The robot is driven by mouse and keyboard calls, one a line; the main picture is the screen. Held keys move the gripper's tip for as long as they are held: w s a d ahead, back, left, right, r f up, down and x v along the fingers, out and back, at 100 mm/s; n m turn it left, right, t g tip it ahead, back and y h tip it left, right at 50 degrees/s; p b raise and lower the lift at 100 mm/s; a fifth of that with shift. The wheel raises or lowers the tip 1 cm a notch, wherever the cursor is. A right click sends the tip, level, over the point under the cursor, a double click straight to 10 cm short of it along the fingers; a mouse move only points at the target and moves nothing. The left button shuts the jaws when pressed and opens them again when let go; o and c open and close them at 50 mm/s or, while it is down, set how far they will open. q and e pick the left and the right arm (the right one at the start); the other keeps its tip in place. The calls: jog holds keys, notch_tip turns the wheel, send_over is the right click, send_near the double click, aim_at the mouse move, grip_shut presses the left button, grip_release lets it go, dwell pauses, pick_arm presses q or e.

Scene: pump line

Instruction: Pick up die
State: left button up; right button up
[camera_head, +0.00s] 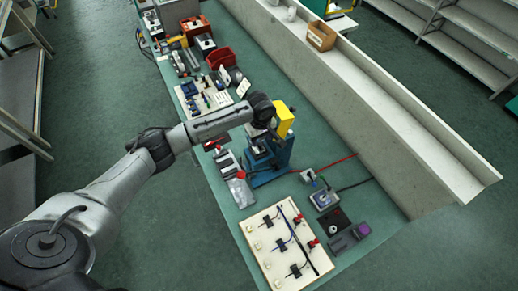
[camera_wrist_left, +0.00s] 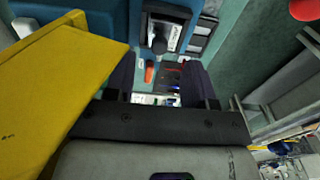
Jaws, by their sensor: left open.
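I cannot tell for certain which small part is the die. My left gripper (camera_wrist_left: 158,82) is open in the left wrist view, with its two dark fingers apart. Between and beyond them show an orange-red piece and a dark tray (camera_wrist_left: 174,74) with small parts; nothing is visibly held. In the head view, my left arm reaches from the left to the blue press (camera_head: 272,172) with its yellow head (camera_head: 285,118). There the gripper is largely hidden by my wrist, close beside the yellow head. My right gripper is in neither view.
The yellow block (camera_wrist_left: 65,85) stands close on the left in the wrist view. In the head view, a cream board (camera_head: 270,262) with parts lies in front, a red bin (camera_head: 221,58) behind. A grey ledge (camera_head: 370,115) runs along the right of the green bench.

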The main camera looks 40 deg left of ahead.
aim_at(260, 144)
pick_arm(q)
jog(key=shift+a+f, duration=0.1)
jog(key=shift+f, duration=2.45)
grip_shut()
